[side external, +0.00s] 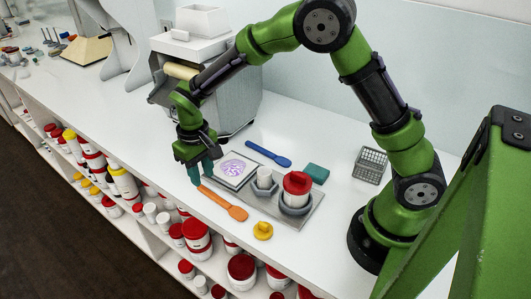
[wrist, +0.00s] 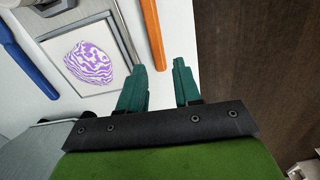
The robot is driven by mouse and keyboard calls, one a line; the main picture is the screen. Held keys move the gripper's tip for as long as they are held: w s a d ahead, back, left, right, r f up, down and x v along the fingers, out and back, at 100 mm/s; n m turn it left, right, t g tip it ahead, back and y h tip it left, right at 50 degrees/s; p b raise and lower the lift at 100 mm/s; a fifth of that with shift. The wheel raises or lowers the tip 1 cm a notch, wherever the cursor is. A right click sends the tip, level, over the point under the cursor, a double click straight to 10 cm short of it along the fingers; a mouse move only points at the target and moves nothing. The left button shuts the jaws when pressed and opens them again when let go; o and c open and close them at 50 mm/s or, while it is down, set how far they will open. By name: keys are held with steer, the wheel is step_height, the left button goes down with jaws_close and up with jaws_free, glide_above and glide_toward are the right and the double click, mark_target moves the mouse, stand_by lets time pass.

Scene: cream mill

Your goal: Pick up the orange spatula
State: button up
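The orange spatula (side external: 222,203) lies flat on the white counter near its front edge, with its handle end toward my gripper and its broad end toward the right. My gripper (side external: 194,176) points down close to the handle end. In the wrist view, the teal fingers (wrist: 160,68) are apart with nothing between their pads. The broad end is outside the wrist view.
A blue spatula (side external: 268,153) lies behind a framed purple-patterned tile (side external: 233,168). A grey tray (side external: 303,219) holds a red-lidded jar (side external: 297,185) and a white piece. A yellow lid (side external: 263,231), teal block (side external: 316,172) and wire basket (side external: 370,164) stand nearby. The counter edge is close.

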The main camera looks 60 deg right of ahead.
mark_target(206, 189)
step_height(206, 189, down, 5)
steer(key=shift+d+f, duration=0.1)
steer(key=shift+d, duration=0.05)
jaws_close()
